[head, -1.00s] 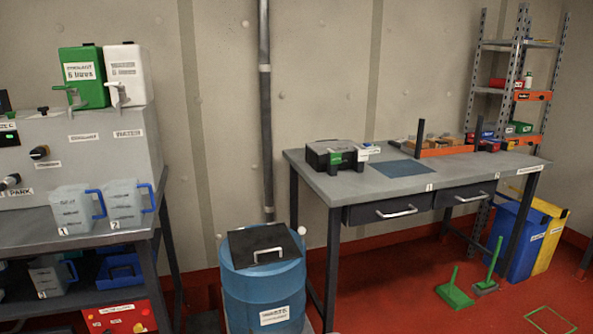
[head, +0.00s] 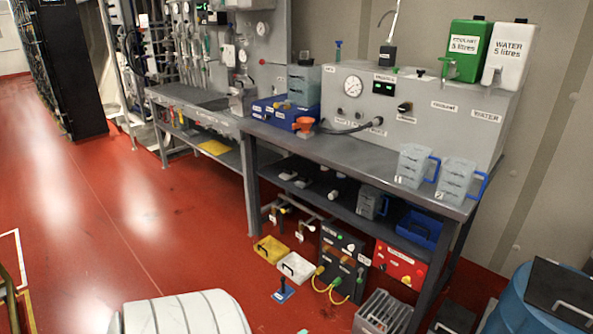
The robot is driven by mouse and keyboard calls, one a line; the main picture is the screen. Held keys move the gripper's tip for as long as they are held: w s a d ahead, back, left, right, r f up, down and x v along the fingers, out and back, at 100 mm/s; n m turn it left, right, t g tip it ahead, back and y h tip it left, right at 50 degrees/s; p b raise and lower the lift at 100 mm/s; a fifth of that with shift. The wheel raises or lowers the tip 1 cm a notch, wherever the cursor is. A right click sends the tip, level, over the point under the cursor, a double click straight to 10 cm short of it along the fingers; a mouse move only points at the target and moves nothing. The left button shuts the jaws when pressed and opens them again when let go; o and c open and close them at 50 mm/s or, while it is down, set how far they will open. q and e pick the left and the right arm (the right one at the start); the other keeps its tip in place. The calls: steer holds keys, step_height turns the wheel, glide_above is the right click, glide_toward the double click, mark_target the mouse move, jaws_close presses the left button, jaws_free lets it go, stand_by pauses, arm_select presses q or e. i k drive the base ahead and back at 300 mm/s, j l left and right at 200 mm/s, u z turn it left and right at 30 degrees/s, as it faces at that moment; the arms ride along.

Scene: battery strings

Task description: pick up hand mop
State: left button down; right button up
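A small blue tool (head: 283,291) with a flat base and a short upright handle stands on the red floor in the head view. It is in front of the white tray, left of the black panel box. It may be the hand mop, but it is too small to be sure. Neither of my grippers is in view.
A yellow tray (head: 271,249) and a white tray (head: 296,267) lie on the floor by the bench (head: 322,147). A black panel box (head: 343,262) with yellow cables, a red box (head: 400,263) and a grey crate (head: 382,313) stand nearby. The floor at left is open.

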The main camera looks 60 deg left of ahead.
mark_target(280, 295)
steer(key=u, duration=2.1)
steer(key=i+j, duration=0.2)
steer(key=i, duration=0.25)
steer(key=i+j+z, duration=0.15)
steer(key=i, duration=0.25)
